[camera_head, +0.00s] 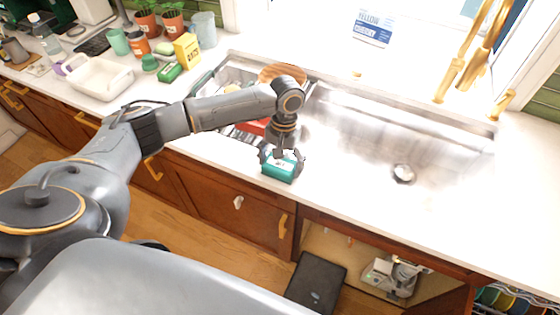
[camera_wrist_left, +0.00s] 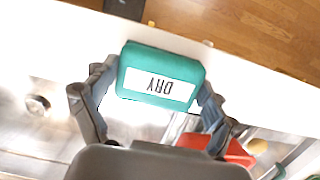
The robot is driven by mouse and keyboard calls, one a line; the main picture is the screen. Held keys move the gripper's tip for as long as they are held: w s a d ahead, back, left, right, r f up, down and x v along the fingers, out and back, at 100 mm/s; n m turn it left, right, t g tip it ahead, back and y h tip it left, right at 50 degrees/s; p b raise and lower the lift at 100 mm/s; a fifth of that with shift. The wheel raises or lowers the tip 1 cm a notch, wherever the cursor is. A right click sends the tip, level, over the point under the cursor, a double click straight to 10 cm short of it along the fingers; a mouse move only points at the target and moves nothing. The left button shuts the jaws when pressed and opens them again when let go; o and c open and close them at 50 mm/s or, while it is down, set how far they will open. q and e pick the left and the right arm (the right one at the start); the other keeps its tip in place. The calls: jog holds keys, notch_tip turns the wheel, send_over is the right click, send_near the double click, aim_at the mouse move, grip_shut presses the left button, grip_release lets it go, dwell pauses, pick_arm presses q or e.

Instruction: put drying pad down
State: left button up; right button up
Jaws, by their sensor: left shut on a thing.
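The drying pad is a teal block (camera_head: 279,171) with a white label, at the front edge of the counter by the sink in the head view. In the left wrist view the teal pad (camera_wrist_left: 161,66) shows its label reading DRY, upside down. My left gripper (camera_head: 282,160) is shut on the pad, one finger at each side. In the left wrist view the left gripper's fingers (camera_wrist_left: 152,98) flank the pad. I cannot tell whether the pad touches the counter. My right gripper is not in view.
The sink basin (camera_head: 385,140) lies right of the pad. A dish rack (camera_head: 208,84) with a wooden bowl (camera_head: 283,73) and a red thing (camera_head: 252,127) is behind the arm. A white tub (camera_head: 98,78) stands at left. The counter right of the sink (camera_head: 525,190) is clear.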

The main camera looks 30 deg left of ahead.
pick_arm(q)
jog(key=o, duration=0.8)
jog(key=shift+f, duration=0.15)
jog(key=r+b, duration=0.1)
jog(key=r, duration=0.3)
jog(key=w+r+b, duration=0.1)
jog(key=r, duration=0.3)
jog(key=r+b, duration=0.1)
jog(key=r, duration=0.3)
jog(key=shift+w+r, duration=0.1)
jog(key=shift+w, duration=0.25)
